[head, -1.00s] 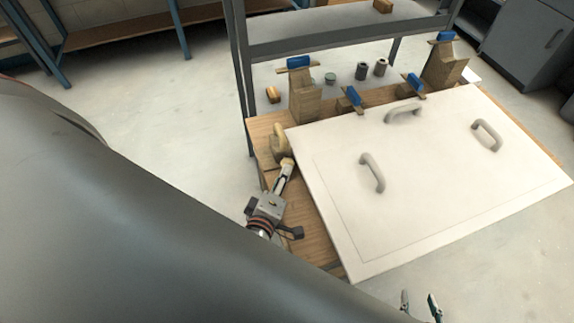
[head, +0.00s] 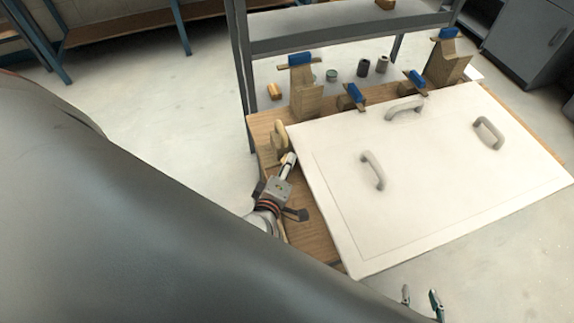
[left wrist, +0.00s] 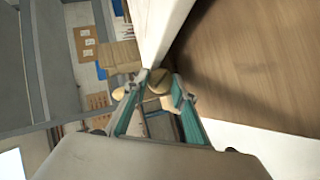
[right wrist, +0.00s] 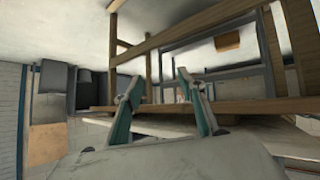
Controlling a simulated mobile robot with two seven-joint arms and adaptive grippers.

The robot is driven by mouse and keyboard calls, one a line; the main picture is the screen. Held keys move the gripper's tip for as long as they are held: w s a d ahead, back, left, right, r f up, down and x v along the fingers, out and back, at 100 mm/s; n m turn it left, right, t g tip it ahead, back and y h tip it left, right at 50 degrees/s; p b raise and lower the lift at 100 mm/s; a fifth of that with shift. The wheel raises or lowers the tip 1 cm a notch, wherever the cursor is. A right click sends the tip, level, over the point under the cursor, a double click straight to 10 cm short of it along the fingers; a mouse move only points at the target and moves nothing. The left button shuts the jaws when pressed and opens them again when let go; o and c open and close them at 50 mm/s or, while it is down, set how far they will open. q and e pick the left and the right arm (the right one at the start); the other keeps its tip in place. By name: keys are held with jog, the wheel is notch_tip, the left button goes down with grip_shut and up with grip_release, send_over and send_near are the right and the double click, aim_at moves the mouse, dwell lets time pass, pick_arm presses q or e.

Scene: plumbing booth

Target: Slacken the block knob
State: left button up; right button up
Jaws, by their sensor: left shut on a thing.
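The wooden block (head: 268,156) stands at the left edge of the workbench, with a rounded pale-yellow piece (head: 281,133) on it. My left gripper (head: 291,158) is right at the front of this block. In the left wrist view its fingertips (left wrist: 160,78) are closed around a small tan rounded part, the block knob (left wrist: 158,86). The gripper hides most of the knob in the head view. My right gripper (head: 421,298) is at the bottom of the head view, away from the bench. In the right wrist view its fingers (right wrist: 156,85) are apart and empty.
A large white panel (head: 420,210) with several grey handles covers most of the bench (head: 312,232), close to my left gripper. Wooden stands with blue tops (head: 300,61) line the back edge. A dark metal frame (head: 241,70) rises behind.

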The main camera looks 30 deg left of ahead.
pick_arm(q)
jog(key=shift+f+b, duration=0.2)
jog(key=shift+b, duration=0.2)
jog(key=shift+f+n+t+b, duration=0.2)
jog(key=shift+n+t+b, duration=0.35)
jog(key=shift+b, duration=0.65)
jog(key=shift+t+b, duration=0.25)
jog(key=shift+b, duration=0.3)
jog(key=shift+n+t+b, duration=0.4)
jog(key=shift+n+b, duration=0.25)
jog(key=shift+b, duration=0.6)
jog(key=shift+r, duration=0.15)
pick_arm(e)
jog(key=shift+y, duration=0.3)
jog(key=f, duration=0.1)
jog(key=a+f, duration=0.1)
jog(key=f, duration=0.1)
jog(key=a+f, duration=0.1)
jog(key=f, duration=0.1)
jog(key=shift+w+f, duration=0.2)
pick_arm(q)
jog(key=o, duration=0.8)
jog(key=shift+o, duration=0.2)
pick_arm(e)
jog(key=shift+w+r, duration=0.1)
jog(key=shift+r, duration=0.1)
